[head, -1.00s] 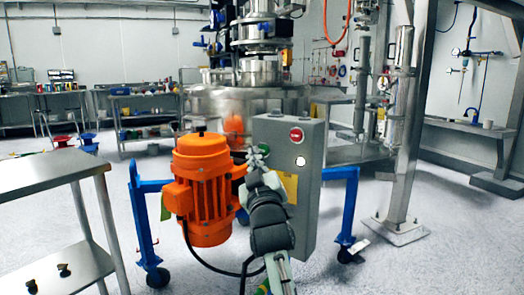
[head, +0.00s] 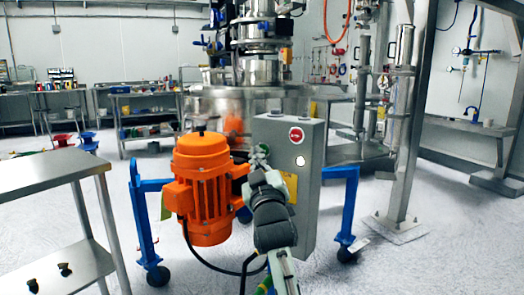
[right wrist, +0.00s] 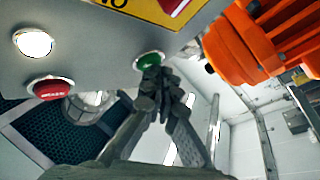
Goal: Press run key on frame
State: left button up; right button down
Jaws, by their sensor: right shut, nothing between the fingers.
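The grey control box (head: 284,215) stands on the blue-legged frame beside the orange motor. Its face carries a red button (head: 296,134) and a white round lamp or key (head: 300,161). In the right wrist view a green button (right wrist: 148,59) shows on the box (right wrist: 95,50), with the red button (right wrist: 52,88) and white lamp (right wrist: 33,43) to the left. My right gripper (head: 258,155) is shut and empty in front of the box. In the right wrist view its fingertips (right wrist: 155,75) overlap the green button's lower edge; I cannot tell whether they touch. My left gripper is not in view.
The orange motor (head: 203,185) stands close left of my right gripper, with a black cable below. Blue frame legs (head: 142,225) on wheels stand either side. A steel table (head: 50,172) is at the left. A steel post (head: 403,140) stands at the right.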

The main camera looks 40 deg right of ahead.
jog(key=shift+d, duration=0.15)
dwell(0.5)
jog(key=shift+s+a, duration=0.15)
jog(key=shift+a, duration=0.35)
jog(key=shift+s+a, duration=0.15)
jog(key=shift+a, duration=0.35)
